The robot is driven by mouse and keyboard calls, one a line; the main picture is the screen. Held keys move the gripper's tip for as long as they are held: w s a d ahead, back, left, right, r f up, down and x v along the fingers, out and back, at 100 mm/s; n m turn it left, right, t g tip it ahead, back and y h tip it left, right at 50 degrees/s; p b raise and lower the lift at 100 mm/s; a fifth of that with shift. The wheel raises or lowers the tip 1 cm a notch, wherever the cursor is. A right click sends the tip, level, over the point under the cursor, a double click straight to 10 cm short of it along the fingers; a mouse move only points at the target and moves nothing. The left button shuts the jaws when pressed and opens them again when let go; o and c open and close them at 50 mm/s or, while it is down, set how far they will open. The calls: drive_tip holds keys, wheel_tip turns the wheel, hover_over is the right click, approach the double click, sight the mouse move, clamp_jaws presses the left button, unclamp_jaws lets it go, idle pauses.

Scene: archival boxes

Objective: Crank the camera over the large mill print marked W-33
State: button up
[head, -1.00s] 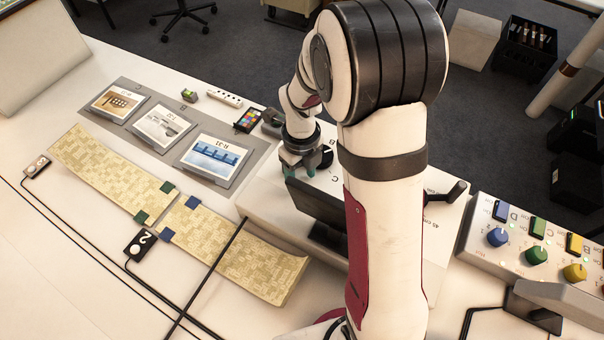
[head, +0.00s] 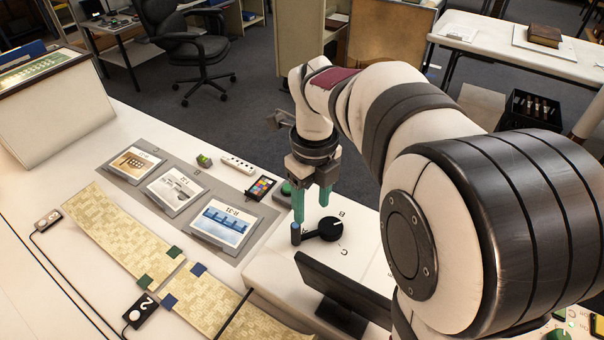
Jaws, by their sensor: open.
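My gripper (head: 312,212) points down with its two green fingers apart and nothing between them. It is at a black dial with an arm (head: 330,229) on a white console (head: 272,262). The dial's arm ends in a blue-grey knob (head: 296,234), just below the left finger; I cannot tell whether they touch. Letters B and C are marked around the dial. Three prints lie on a grey mat: a brown one (head: 134,162), a grey one (head: 174,190) and a blue one (head: 223,223). Their labels are too small to read surely. I cannot make out the camera.
A dark screen (head: 342,297) stands in front of the dial. A long patterned strip (head: 112,222) lies left, with a black numbered box (head: 141,312) beside it. A colour card (head: 260,188) and a power strip (head: 238,165) lie behind the prints. My arm covers the right side.

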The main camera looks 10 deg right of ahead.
sight(303, 235)
drive_tip(key=shift+s, duration=0.15)
drive_tip(key=shift+c, duration=0.9)
drive_tip(key=s+t, duration=0.1)
drive_tip(key=s+f+m, duration=0.1)
drive_tip(key=s, duration=0.1)
drive_tip(key=s+f+m+t, duration=0.1)
drive_tip(key=shift+s+d+f+t+y, duration=0.1)
drive_tip(key=shift+s+d+t+y, duration=0.2)
drive_tip(key=shift+y, duration=0.1)
drive_tip(key=c, duration=0.7)
drive_tip(key=x, duration=0.9)
drive_tip(key=shift+w+f, duration=0.1)
drive_tip(key=shift+f, duration=0.25)
clamp_jaws()
drive_tip(key=w, duration=0.1)
drive_tip(key=w+a, duration=0.1)
drive_tip(key=w, duration=0.1)
drive_tip(key=shift+w+f, duration=0.1)
drive_tip(key=shift+w, duration=0.1)
drive_tip(key=shift+w+a, duration=0.15)
drive_tip(key=shift+w, duration=0.2)
